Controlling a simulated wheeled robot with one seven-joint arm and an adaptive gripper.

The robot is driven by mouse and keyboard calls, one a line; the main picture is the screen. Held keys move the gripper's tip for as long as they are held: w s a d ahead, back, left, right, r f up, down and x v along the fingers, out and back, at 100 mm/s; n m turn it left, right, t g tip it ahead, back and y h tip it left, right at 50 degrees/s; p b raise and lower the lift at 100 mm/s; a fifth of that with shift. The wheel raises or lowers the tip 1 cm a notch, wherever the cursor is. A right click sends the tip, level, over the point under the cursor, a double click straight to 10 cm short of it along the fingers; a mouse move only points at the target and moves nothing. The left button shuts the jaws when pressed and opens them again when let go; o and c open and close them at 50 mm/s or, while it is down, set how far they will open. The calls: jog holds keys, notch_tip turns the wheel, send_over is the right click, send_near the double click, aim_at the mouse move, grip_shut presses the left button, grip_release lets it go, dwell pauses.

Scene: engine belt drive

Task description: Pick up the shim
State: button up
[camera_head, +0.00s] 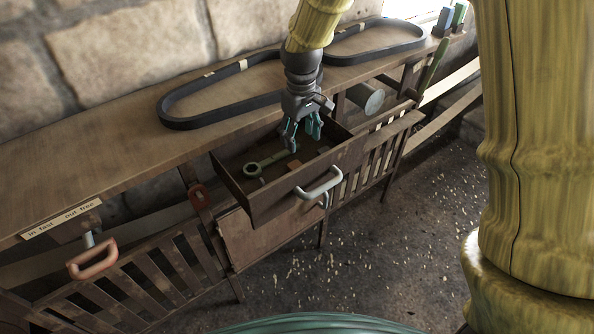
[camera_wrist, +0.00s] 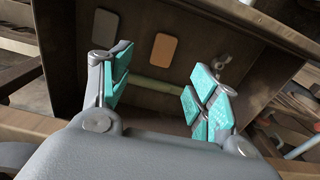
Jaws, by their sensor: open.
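An open drawer (camera_head: 262,213) under the bench holds small flat plates. In the wrist view, a grey rounded plate (camera_wrist: 104,27) and an orange-tan rounded plate (camera_wrist: 162,53) lie apart on the drawer floor. Either could be the shim; I cannot tell which. The orange-tan plate (camera_head: 294,164) also shows in the head view. My gripper (camera_head: 302,146) points down over the drawer, its teal-padded fingers apart and empty. In the wrist view, the open fingers (camera_wrist: 152,98) frame a pale green bar, with the plates beyond it.
The drawer has raised walls and a pale handle (camera_head: 319,184). A black belt (camera_head: 222,105) lies on the bench (camera_head: 120,160). A grey cylinder (camera_head: 366,97) is right of the drawer.

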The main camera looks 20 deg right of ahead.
aim_at(298, 164)
jog(key=f, duration=0.2)
jog(key=f+p, duration=0.1)
jog(key=f, duration=0.1)
jog(key=shift+a, duration=0.25)
jog(key=shift+a+f+p, duration=0.1)
jog(key=shift+f+p, duration=1.1)
jog(key=shift+f, duration=2.05)
jog(key=c, duration=1.3)
